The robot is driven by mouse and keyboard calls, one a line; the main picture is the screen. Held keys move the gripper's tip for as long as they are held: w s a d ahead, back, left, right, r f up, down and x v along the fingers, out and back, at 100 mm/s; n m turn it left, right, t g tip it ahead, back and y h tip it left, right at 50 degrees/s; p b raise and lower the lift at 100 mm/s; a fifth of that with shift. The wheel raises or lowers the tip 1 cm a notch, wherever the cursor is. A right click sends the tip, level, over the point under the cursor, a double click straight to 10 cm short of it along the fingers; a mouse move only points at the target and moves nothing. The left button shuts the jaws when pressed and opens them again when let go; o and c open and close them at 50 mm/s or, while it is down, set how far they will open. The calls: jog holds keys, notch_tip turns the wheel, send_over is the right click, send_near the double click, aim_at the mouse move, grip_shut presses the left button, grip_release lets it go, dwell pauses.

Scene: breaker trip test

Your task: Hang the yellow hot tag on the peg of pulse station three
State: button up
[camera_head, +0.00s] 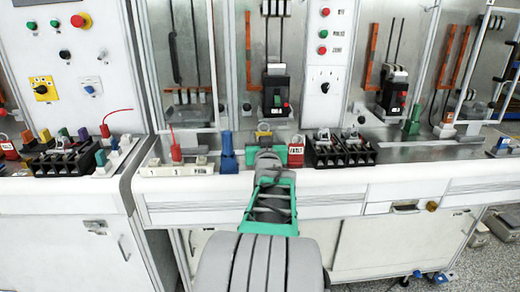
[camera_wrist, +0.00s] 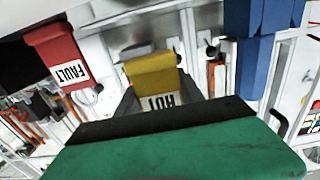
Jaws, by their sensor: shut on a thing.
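The yellow hot tag (camera_wrist: 153,72) shows in the wrist view with its HOT label upside down, held between the grey fingertips of my gripper (camera_wrist: 158,98). In the head view the tag (camera_head: 264,130) shows just beyond my gripper (camera_head: 265,146), above the front of the middle bench. My gripper is shut on it. I cannot make out a station number or pick out the peg of station three. My gripper's green and grey body hides part of the bench.
A red FAULT tag (camera_head: 296,151) is close to the right of my gripper; it also shows in the wrist view (camera_wrist: 62,58). A blue block (camera_head: 228,152) stands to the left. A black terminal block (camera_head: 342,150) is further right. Breakers (camera_head: 276,93) stand behind.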

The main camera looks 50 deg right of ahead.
jog(key=f, duration=0.1)
jog(key=w+f, duration=0.1)
jog(key=f, duration=0.1)
jog(key=w+f+b, duration=0.1)
jog(key=shift+d+f, duration=0.35)
jog(key=shift+f, duration=0.35)
jog(key=o, duration=1.3)
jog(key=shift+r+p, duration=0.25)
jog(key=shift+p, duration=0.4)
